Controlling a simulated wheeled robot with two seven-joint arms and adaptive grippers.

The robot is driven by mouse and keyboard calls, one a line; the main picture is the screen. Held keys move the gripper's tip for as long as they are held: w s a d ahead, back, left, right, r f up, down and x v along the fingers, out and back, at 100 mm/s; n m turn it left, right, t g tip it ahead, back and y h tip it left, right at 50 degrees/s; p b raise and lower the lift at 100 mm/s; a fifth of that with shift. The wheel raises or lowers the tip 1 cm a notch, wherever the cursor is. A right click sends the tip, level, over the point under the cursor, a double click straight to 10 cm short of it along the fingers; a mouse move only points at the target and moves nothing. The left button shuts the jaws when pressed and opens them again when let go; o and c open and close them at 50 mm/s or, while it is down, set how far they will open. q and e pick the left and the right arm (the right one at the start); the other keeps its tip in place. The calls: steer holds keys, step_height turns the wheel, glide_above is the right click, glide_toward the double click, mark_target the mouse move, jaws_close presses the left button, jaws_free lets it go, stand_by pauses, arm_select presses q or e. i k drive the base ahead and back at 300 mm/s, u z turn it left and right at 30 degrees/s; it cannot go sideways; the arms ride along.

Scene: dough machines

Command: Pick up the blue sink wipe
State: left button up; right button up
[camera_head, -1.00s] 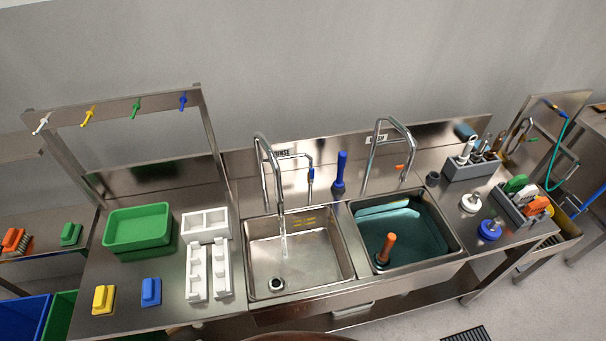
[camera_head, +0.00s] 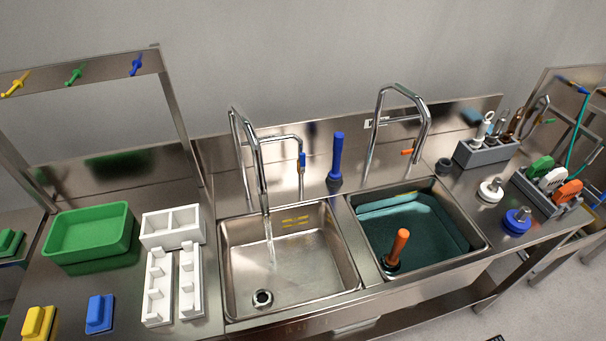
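A small blue block-shaped piece with a raised grip (camera_head: 99,314) lies on the steel counter at the lower left, beside a similar yellow one (camera_head: 39,323). Other blue things also show: an upright blue handle (camera_head: 337,157) behind the sinks and a blue round piece with a knob (camera_head: 517,220) on the right counter. I cannot tell for certain which is the sink wipe; the blue block looks most like one. Neither of my grippers is in view.
A green tub (camera_head: 89,263) and white slotted holders (camera_head: 172,227) stand behind and right of the blue block. The left sink (camera_head: 238,252) has running water; the right sink (camera_head: 480,242) holds teal water and an orange-handled tool (camera_head: 397,247). Tall faucets rise behind.

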mark_target(100, 316)
steer(key=u, duration=1.85)
steer(key=k, duration=0.2)
steer(key=z, duration=0.1)
